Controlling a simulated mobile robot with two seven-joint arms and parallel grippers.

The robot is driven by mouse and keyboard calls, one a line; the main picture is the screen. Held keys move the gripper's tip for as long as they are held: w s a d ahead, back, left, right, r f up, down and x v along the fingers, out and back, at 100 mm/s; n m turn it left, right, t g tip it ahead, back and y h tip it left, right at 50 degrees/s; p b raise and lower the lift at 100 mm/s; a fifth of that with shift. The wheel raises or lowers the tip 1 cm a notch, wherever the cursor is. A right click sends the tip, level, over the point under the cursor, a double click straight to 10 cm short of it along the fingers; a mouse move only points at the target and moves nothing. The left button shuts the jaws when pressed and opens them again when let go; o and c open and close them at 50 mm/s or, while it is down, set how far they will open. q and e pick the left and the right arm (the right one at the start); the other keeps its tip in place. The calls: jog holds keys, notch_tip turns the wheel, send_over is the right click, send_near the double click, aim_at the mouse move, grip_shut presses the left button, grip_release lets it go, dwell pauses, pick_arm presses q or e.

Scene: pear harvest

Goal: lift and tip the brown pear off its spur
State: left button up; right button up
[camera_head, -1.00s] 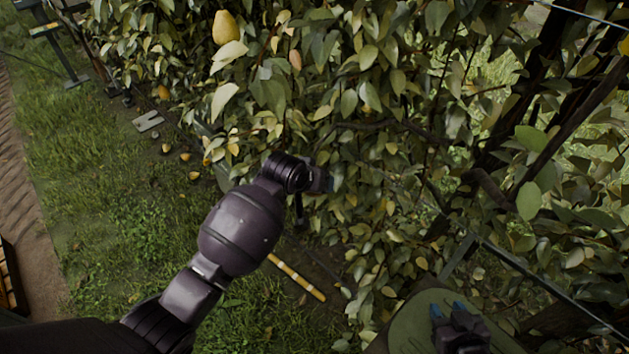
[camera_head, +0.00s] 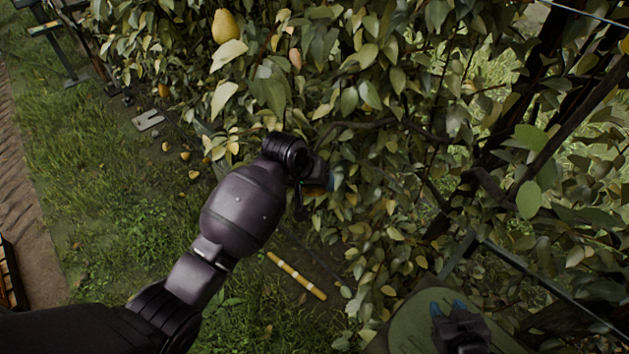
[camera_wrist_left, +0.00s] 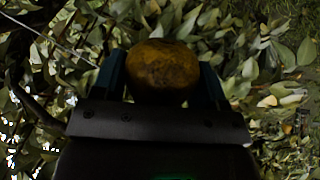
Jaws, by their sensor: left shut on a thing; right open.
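The brown pear (camera_wrist_left: 162,68) shows large and mottled in the left wrist view, between the two blue fingers of my left gripper (camera_wrist_left: 160,82). The gripper is shut on it. The pear's stem and spur are hidden in that view. In the head view my left gripper (camera_head: 328,180) is against the foliage, largely covered by its own wrist, and only a small brownish-orange patch of the pear shows there. My right gripper (camera_head: 449,308) is open and empty at the lower right, with blue fingertips pointing up the picture.
Dense foliage (camera_head: 390,140) fills the middle and right. A yellow pear (camera_head: 226,26) hangs at the upper left. A dark branch (camera_head: 560,135) and a thin wire cross the right side. Several yellow fruits lie on the grass. A yellow-banded stick (camera_head: 297,276) lies below my left arm.

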pick_arm(q)
jog(key=shift+s, duration=0.1)
dwell(0.5)
jog(key=shift+s+f, duration=0.2)
jog(key=shift+s, duration=1.05)
jog(key=shift+s+f, duration=0.2)
jog(key=shift+s, duration=1)
